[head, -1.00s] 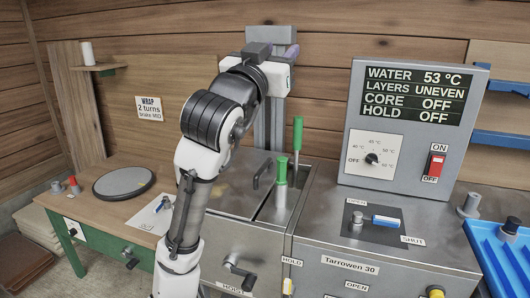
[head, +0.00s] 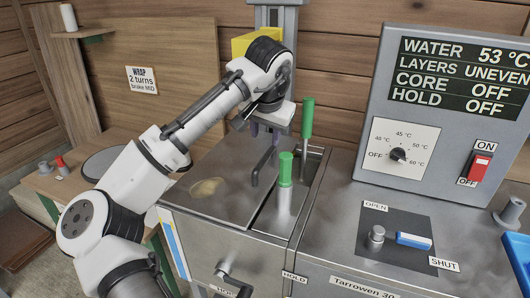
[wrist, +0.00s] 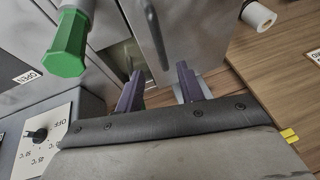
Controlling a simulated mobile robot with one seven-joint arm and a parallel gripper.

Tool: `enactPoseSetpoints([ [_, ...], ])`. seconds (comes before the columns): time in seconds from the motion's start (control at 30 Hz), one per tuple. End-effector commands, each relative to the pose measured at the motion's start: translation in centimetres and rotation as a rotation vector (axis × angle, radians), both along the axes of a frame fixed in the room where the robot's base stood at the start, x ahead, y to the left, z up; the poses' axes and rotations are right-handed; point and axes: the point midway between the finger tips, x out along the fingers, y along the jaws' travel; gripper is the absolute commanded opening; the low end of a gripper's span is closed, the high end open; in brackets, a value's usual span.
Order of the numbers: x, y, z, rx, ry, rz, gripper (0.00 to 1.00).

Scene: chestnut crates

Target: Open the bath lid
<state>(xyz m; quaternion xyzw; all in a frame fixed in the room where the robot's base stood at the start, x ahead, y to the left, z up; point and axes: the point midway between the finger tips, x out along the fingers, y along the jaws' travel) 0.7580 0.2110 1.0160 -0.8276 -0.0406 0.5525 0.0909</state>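The bath lid (head: 228,197) is a flat steel plate on top of the steel bath and lies level. Its dark bar handle (head: 262,166) stands up near the lid's right side. The handle also shows in the wrist view (wrist: 155,32), ahead of the fingers. My gripper (head: 265,130) is behind and above the handle in the head view, pointing down. In the wrist view my gripper (wrist: 158,84) has its two purple fingers apart, with nothing held between them. Whether the fingers are level with the handle I cannot tell.
The control box (head: 450,110) stands further right. A crank (head: 232,277) juts from the bath's front.

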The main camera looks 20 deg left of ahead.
Motion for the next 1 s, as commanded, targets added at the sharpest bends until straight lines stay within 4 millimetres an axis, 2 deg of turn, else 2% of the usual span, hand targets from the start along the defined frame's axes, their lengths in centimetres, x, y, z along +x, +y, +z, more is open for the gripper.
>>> enactPoseSetpoints([
  [0.2, 1.8, 0.8, -4.3, -0.001, 0.001, -0.001, 0.38],
  [0.47, 3.4, 1.4, -7.9, -0.001, -0.002, -0.002, 0.38],
  [0.63, 3.8, 1.5, -8.8, 0.0, -0.002, -0.003, 0.38],
  [0.9, 3.9, 1.5, -8.9, 0.0, -0.003, -0.003, 0.38],
  [1.0, 3.9, 1.5, -8.9, 0.0, -0.003, -0.003, 0.25],
])
